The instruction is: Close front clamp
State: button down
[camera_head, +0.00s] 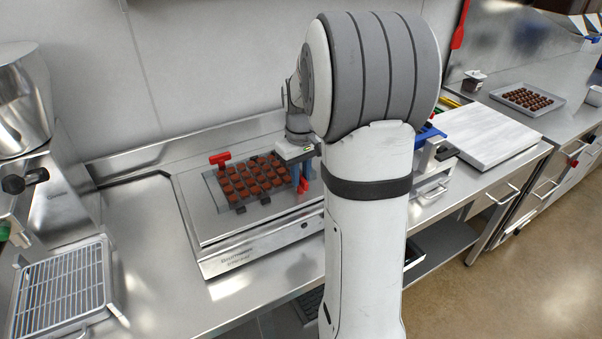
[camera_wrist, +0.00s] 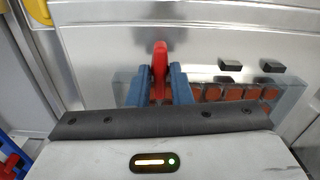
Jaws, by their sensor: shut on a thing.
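My gripper (camera_head: 302,178) has its blue fingers shut on the red front clamp (camera_head: 302,186) at the right end of the chocolate mould. In the wrist view, the red clamp (camera_wrist: 160,62) stands between the two blue fingertips (camera_wrist: 160,80). The clear mould (camera_wrist: 285,92) with brown chocolates lies behind the fingers, partly hidden by my gripper. In the head view, the mould (camera_head: 250,180) sits on the vibrating table's plate (camera_head: 205,222). A second red clamp (camera_head: 220,158) is at the mould's far left. I cannot tell how far the held clamp is turned.
Black blocks (camera_wrist: 230,64) lie along the mould's edge. A wire rack (camera_head: 62,285) and machine stand at the left. A white board (camera_head: 487,135) and a tray of chocolates (camera_head: 527,98) are at the right. The counter in front of the rack's right side is clear.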

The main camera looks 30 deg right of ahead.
aim_at(301, 176)
jog(key=c, duration=1.5)
grip_release()
jog(key=shift+o, duration=0.2)
jog(key=shift+r, duration=0.1)
notch_tip(301, 176, up, 7)
jog(key=shift+r, duration=0.3)
jog(key=shift+s+a, duration=0.15)
jog(key=shift+a, duration=0.1)
jog(key=s+a+f+t, duration=0.1)
jog(key=s+a, duration=0.5)
jog(key=s, duration=0.3)
jog(key=s+a+f+m+t, duration=0.1)
jog(key=s+a+f+t, duration=0.1)
jog(key=s+a, duration=0.5)
jog(key=s, duration=0.3)
jog(key=shift+s+a+f+m, duration=0.15)
jog(key=shift+a+f+m, duration=0.05)
jog(key=shift+a+m, duration=0.1)
